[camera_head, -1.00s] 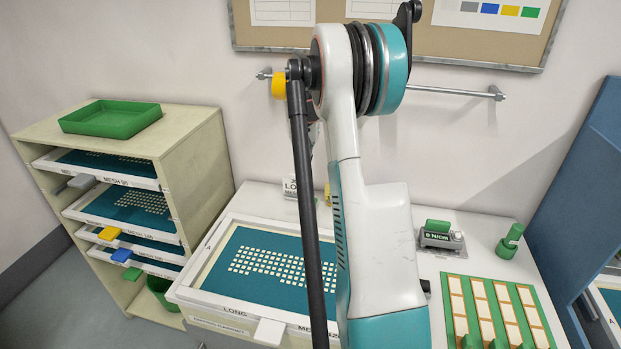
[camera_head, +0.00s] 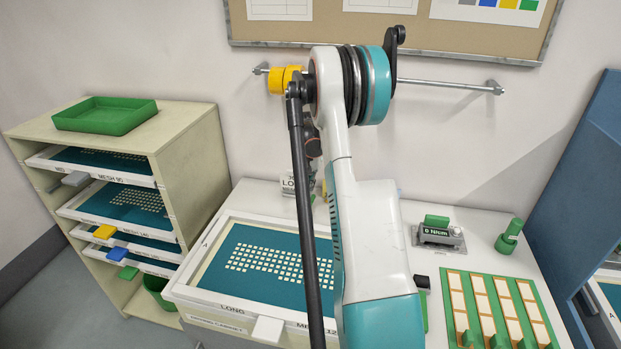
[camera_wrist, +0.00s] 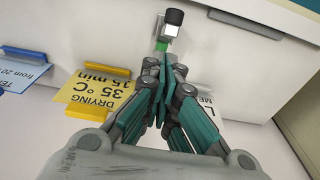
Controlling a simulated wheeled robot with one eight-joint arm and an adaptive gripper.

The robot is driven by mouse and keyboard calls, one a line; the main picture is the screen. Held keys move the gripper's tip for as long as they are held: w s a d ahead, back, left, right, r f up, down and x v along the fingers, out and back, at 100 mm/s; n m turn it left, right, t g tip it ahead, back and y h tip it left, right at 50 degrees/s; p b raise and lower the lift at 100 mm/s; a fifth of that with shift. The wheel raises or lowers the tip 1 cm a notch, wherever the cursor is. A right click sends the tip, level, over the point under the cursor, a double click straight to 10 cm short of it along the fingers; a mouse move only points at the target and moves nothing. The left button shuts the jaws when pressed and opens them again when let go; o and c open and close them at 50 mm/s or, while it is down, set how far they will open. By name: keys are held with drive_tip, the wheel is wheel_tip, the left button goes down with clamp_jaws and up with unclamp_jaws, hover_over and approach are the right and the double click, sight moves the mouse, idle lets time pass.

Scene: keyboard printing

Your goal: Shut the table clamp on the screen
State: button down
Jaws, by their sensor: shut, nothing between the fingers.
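The screen (camera_head: 210,277) lies on the table with a white frame and teal mesh bearing rows of pale rectangles; my arm covers its right part. In the wrist view a small metal clamp (camera_wrist: 168,30) with a black knob and a green part sits against a white edge (camera_wrist: 210,45), probably the screen frame or its support. I cannot tell whether the clamp is open or shut. My gripper (camera_wrist: 165,72) is shut and empty, its teal fingers pointing toward the clamp. Any contact is unclear. My arm hides the gripper in the head view.
A yellow drying sign (camera_wrist: 103,92) and a blue sign (camera_wrist: 22,70) stand left of my gripper. A rack (camera_head: 200,165) of screens stands left. On the table's right are a green board (camera_head: 493,300), a gauge (camera_head: 438,234) and a green stamp-like object (camera_head: 510,237).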

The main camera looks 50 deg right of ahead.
sight(305, 203)
drive_tip(key=shift+s+a+f, duration=0.15)
drive_tip(key=shift+a+f, duration=0.1)
drive_tip(key=shift+a, duration=0.1)
drive_tip(key=shift+a, duration=0.1)
drive_tip(key=shift+s+a+h+b, duration=0.2)
drive_tip(key=shift+h+b, duration=0.1)
drive_tip(key=shift+h, duration=0.1)
drive_tip(key=shift+s+a+t+h, duration=0.1)
drive_tip(key=shift+a+t+h, duration=0.15)
drive_tip(key=shift+t+h, duration=0.05)
drive_tip(key=shift+s+a+f+t+h+b, duration=0.1)
drive_tip(key=shift+s+a+t+h+b, duration=0.15)
drive_tip(key=shift+a+h+b, duration=0.45)
drive_tip(key=a+h+b, duration=0.1)
drive_tip(key=s+a+f+t+h+b, duration=0.1)
drive_tip(key=b, duration=0.1)
drive_tip(key=a+t+h+b, duration=0.1)
drive_tip(key=h+b, duration=0.1)
drive_tip(key=shift+s+f+t, duration=0.25)
drive_tip(key=shift+s, duration=0.05)
drive_tip(key=s+a+f+b, duration=0.1)
drive_tip(key=b, duration=0.1)
drive_tip(key=shift+a+f+b, duration=0.2)
drive_tip(key=shift+b, duration=0.15)
drive_tip(key=shift+s+a+f+b, duration=0.2)
drive_tip(key=shift+a+f+b, duration=0.35)
drive_tip(key=shift+f+b, duration=0.25)
